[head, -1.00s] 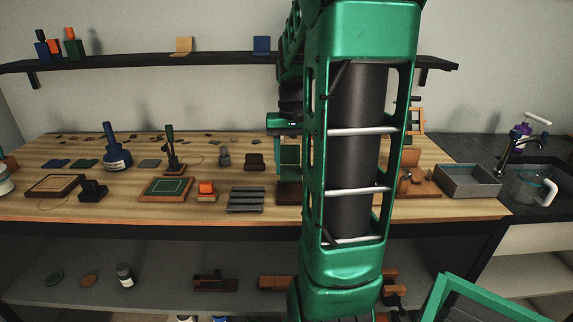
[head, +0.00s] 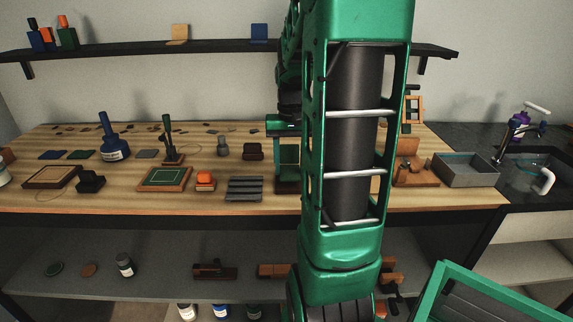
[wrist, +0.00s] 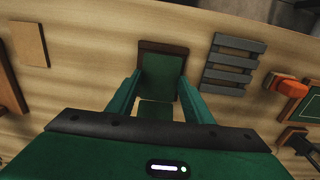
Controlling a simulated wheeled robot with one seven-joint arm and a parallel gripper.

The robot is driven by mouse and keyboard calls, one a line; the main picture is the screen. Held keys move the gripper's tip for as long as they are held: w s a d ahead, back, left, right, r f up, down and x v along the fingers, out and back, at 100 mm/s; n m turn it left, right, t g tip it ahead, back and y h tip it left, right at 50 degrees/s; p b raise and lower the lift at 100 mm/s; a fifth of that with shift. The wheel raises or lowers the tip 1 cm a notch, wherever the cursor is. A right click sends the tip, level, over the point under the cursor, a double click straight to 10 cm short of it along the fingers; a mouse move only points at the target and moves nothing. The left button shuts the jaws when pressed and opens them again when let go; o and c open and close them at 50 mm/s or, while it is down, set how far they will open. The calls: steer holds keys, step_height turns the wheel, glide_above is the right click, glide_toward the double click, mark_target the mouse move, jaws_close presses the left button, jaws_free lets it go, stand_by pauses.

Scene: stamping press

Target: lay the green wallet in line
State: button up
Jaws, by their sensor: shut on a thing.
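My gripper (wrist: 155,97) shows in the wrist view, its two green fingers closed on a flat green piece, which looks like the green wallet (wrist: 155,110). A brown-edged piece with a green face (wrist: 163,47) lies just beyond the fingertips on the wooden table. Its green area runs up to the held piece, so I cannot tell where one ends or whether they touch. A dark brown block (head: 287,187) shows beside the arm there.
A grey slatted rack (wrist: 234,63) lies close to the right of the gripper in the wrist view; beyond it are an orange-topped stamp (wrist: 287,83) and a green-faced board (wrist: 305,104). A tan block (wrist: 30,44) lies left. A grey bin (head: 467,172) stands at the table's right.

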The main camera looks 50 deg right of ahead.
steer(key=shift+f, duration=1.2)
stand_by(0.6)
steer(key=o, duration=1)
steer(key=shift+c, duration=0.9)
steer(key=shift+r, duration=3.5)
